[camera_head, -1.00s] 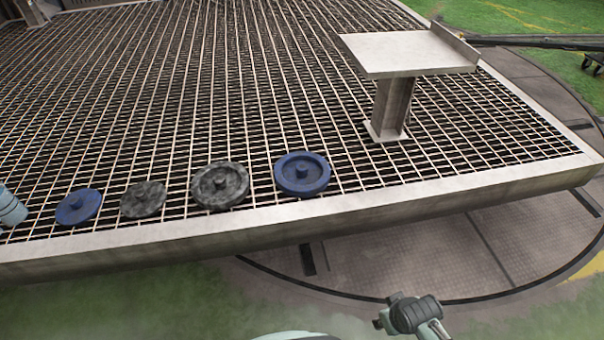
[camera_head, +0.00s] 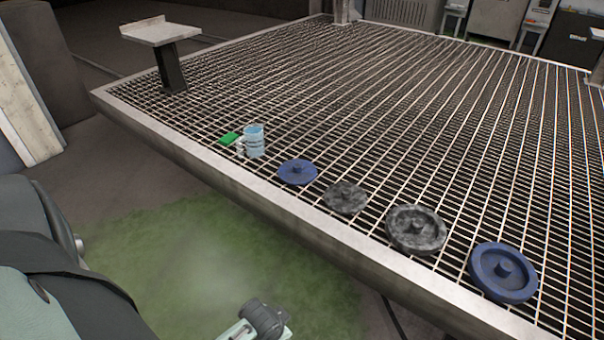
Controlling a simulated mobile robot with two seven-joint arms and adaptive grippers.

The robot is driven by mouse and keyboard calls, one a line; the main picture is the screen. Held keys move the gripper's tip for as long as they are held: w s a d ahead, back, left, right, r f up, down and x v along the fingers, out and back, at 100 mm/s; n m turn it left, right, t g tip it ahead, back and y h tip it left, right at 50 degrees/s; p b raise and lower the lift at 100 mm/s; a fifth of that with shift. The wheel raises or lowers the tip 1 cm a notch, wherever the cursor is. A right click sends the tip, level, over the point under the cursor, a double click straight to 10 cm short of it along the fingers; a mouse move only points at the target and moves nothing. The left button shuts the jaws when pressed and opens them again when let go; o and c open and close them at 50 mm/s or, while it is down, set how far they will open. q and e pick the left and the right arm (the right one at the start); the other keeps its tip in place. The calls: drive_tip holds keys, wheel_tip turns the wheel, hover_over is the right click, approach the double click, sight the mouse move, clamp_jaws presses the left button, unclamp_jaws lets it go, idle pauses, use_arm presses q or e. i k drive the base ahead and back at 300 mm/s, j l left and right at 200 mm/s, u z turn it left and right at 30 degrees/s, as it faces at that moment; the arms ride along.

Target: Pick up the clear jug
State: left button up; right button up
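The clear jug (camera_head: 255,142) stands upright on the grating of the raised platform, near its front left edge. It is see-through with a bluish tint, and its handle is on the left side. A small flat green thing (camera_head: 228,138) lies just left of it. Part of my arm fills the lower left corner, and a small dark and pale part of me shows at the bottom edge. I see no gripper fingers in the head view. Nothing of mine touches the jug.
A blue disc (camera_head: 297,172) lies right of the jug. Two grey discs (camera_head: 345,197) (camera_head: 416,229) and another blue disc (camera_head: 502,272) continue along the platform's edge (camera_head: 330,228). A pedestal (camera_head: 161,32) stands at the far left corner. The grating behind the jug is clear.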

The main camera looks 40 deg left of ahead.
sight(253, 137)
drive_tip(key=u, duration=1.45)
